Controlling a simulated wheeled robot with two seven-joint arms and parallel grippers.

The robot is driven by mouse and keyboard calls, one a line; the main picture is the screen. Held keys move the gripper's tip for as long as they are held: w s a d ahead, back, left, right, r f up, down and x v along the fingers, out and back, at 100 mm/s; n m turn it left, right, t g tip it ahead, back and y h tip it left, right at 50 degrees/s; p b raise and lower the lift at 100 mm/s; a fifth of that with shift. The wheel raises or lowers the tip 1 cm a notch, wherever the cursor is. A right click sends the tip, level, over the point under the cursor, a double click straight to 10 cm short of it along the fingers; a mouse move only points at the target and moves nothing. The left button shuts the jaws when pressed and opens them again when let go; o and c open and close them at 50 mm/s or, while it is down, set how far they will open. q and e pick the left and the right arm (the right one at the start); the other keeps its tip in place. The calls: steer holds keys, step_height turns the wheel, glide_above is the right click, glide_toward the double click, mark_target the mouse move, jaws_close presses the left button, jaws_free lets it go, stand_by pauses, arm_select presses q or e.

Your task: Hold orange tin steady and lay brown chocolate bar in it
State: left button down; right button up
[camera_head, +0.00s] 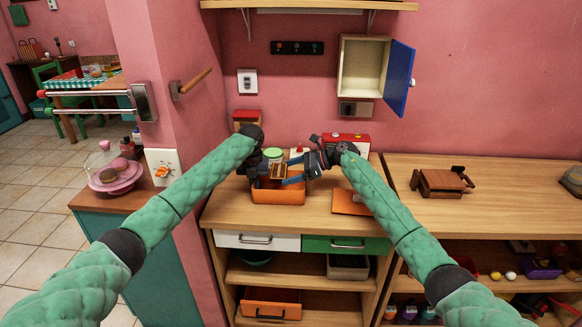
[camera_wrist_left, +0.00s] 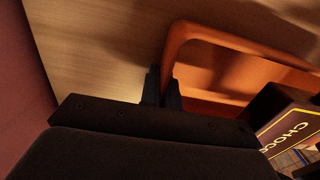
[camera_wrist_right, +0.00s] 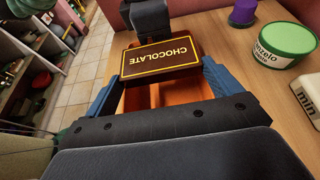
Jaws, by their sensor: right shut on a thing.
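The orange tin (camera_head: 278,196) stands open on the wooden counter; its rim and wall show in the left wrist view (camera_wrist_left: 185,40). My left gripper (camera_head: 256,172) is at the tin's left end, its dark fingers (camera_wrist_left: 162,88) close together on either side of the wall. The brown chocolate bar (camera_wrist_right: 162,57) lies flat between the blue fingers of my right gripper (camera_wrist_right: 160,80), above the tin's opening. The bar also shows in the left wrist view (camera_wrist_left: 288,122) and small in the head view (camera_head: 278,170). It hides part of the tin's inside.
A green-lidded tub (camera_wrist_right: 285,42) stands behind the tin, near a white box (camera_wrist_right: 308,97). An orange flat panel (camera_head: 350,203) lies on the counter to the right. A red box (camera_head: 345,143) is at the wall. A brown wooden thing (camera_head: 440,182) stands further right, with bare counter around it.

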steer(key=shift+f, duration=0.4)
steer(key=shift+f, duration=0.3)
steer(key=o, duration=0.8)
steer(key=shift+c, duration=0.2)
steer(key=v, duration=1.1)
steer(key=shift+d, duration=0.4)
steer(key=shift+r, duration=0.15)
arm_select(q)
steer(key=c, duration=1.6)
jaws_free()
steer(key=shift+o, duration=0.2)
